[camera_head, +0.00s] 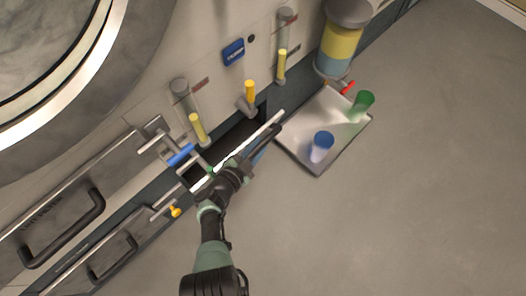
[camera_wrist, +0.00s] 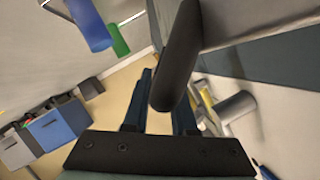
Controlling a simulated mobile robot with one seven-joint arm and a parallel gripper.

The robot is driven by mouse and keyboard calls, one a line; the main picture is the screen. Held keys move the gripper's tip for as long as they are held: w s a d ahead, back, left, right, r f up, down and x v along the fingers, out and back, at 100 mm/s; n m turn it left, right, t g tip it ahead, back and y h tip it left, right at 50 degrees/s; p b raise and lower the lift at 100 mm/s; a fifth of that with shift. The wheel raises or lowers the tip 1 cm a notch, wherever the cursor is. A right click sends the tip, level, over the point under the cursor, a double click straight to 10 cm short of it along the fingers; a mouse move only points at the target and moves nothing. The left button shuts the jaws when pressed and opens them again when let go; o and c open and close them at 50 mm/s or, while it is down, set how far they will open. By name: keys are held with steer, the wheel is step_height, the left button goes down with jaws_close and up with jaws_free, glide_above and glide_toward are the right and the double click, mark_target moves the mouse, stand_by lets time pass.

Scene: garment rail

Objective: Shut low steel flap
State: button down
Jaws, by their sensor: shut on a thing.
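The low steel flap (camera_head: 270,123) stands open at the foot of the machine, seen nearly edge-on as a bright strip. Behind it is a dark opening (camera_head: 232,142). A dark bar handle (camera_head: 263,146) runs along its outer face. My gripper (camera_head: 236,168) is shut on this handle near its lower-left end. In the wrist view the handle (camera_wrist: 178,55) passes between the fingers (camera_wrist: 162,98), and the flap's grey face (camera_wrist: 245,18) lies beside it. The handle hides part of the fingertips there.
A steel tray (camera_head: 318,165) with a blue cup (camera_head: 321,146) and a green cup (camera_head: 362,103) lies right of the flap. Yellow-handled valves (camera_head: 198,128) and closed drawers (camera_head: 62,220) line the machine front. The floor (camera_head: 430,200) at right is clear.

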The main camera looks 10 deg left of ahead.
steer(key=shift+w+a+r, duration=0.15)
steer(key=shift+w+a, duration=0.05)
steer(key=shift+a, duration=0.05)
steer(key=c, duration=1)
jaws_free()
steer(key=shift+d, duration=0.1)
steer(key=shift+s+d, duration=0.1)
steer(key=shift+s, duration=0.05)
